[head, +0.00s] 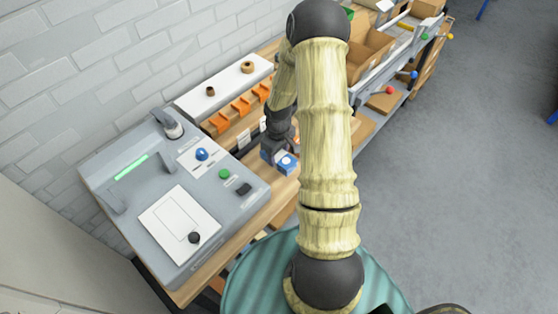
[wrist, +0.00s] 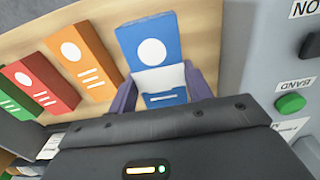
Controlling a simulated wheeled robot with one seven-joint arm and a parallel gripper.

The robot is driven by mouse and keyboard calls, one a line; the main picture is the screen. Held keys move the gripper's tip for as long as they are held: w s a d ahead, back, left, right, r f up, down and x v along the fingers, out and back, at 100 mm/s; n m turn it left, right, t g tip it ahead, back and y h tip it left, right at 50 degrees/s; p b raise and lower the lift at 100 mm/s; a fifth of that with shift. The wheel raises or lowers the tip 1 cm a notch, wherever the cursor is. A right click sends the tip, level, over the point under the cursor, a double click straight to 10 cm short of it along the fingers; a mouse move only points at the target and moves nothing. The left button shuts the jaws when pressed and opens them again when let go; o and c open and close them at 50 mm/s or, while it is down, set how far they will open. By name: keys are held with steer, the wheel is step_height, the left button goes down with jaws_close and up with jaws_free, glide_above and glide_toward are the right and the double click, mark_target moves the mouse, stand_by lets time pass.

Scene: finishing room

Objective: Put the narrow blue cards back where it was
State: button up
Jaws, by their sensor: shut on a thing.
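The narrow blue cards (wrist: 149,45) are a slim blue box with a white circle and a white panel. In the wrist view my gripper (wrist: 163,92) is shut on them, with one purple finger on each side. In the head view the blue cards (head: 287,163) show beside the grey machine, at the end of my arm, with my gripper (head: 279,153) partly hidden by my own arm. In the wrist view an orange box (wrist: 80,55), a red box (wrist: 43,83) and a green box (wrist: 14,102) stand in a row to the left. I cannot tell whether the blue cards touch the wooden surface.
A grey machine (head: 245,205) with a green button (wrist: 291,103) and black knob stands close on the right in the wrist view. A white shelf (head: 225,85) with two brown rolls runs along the wall. Cardboard boxes (head: 370,52) stand beyond my arm. The floor at right is clear.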

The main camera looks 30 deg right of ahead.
mark_target(278, 162)
steer(key=shift+w+f+p, duration=0.1)
steer(key=shift+f+p, duration=0.2)
steer(key=shift+f, duration=1.8)
steer(key=shift+f, duration=0.15)
steer(key=o, duration=1.2)
